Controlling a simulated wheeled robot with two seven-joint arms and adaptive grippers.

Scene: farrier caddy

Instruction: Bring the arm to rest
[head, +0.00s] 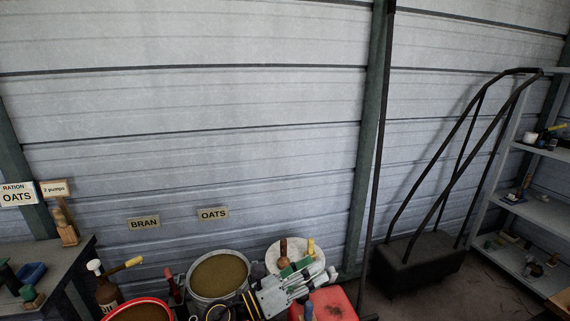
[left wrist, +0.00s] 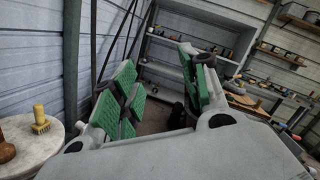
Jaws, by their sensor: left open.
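My left gripper (head: 312,272) is low in the head view, over the crowded area of buckets and tools. In the left wrist view its two green-padded fingers (left wrist: 163,88) stand wide apart. Nothing is between them. Behind them is open space and a shelf unit. My right gripper is in neither view.
A bucket of brown feed (head: 219,275), a red-rimmed tub (head: 140,310) and a red container (head: 334,304) are close by. A round pale top (left wrist: 22,148) carries a yellow-handled brush (left wrist: 41,121). A dark cart (head: 420,262) and shelves (head: 540,212) are at the right.

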